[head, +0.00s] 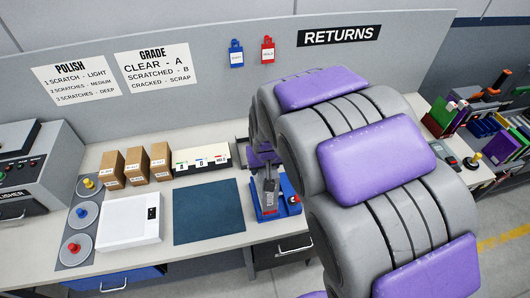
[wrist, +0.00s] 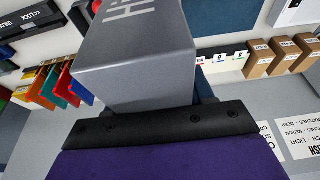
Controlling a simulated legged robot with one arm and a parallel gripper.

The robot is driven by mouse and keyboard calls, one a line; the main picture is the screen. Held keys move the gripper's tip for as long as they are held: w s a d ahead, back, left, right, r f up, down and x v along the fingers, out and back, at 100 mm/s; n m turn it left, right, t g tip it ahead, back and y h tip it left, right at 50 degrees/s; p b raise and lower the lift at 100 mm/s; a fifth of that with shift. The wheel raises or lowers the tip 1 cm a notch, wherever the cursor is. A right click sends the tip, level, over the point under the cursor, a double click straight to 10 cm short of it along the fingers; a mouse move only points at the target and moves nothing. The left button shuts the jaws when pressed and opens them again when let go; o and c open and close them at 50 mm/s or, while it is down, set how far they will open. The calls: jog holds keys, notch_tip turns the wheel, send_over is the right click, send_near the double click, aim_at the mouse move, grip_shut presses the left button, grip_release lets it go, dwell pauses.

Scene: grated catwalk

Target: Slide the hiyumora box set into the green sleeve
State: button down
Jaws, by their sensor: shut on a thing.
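My gripper (wrist: 152,108) is shut on the hiyumora box set (wrist: 140,60), a grey box with white lettering starting "Hi" that fills the middle of the wrist view. The fingertips are mostly hidden by the box. Green pieces stand among coloured cases on the right-hand bench, one upright (head: 438,109); I cannot tell which is the green sleeve.
A dark blue mat (head: 209,211) lies left of the fixture. Behind it stand a white divided tray (head: 201,158) and several brown boxes (head: 136,165). A white device (head: 130,222) and a grey polisher (head: 38,170) are at left. Coloured slanted pieces (wrist: 66,84) show in the wrist view.

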aim_at(262, 181)
jog(key=s, duration=0.5)
jog(key=shift+s+a+r, duration=0.1)
jog(key=shift+a+r, duration=0.05)
jog(key=shift+r, duration=0.1)
jog(key=w+b, duration=0.7)
jog(key=w, duration=0.8)
jog(key=b+x, duration=0.1)
jog(key=x, duration=0.3)
jog(key=shift+a+f+b, duration=0.1)
jog(key=shift+f+b, duration=0.05)
jog(key=shift+b, duration=0.25)
jog(key=shift+s, duration=0.1)
jog(key=shift+f, duration=0.15)
dwell(0.6)
notch_tip(262, 181, down, 12)
jog(key=b, duration=0.3)
jog(key=shift+c, duration=1.7)
grip_release()
jog(key=shift+f, duration=0.15)
dwell(1.0)
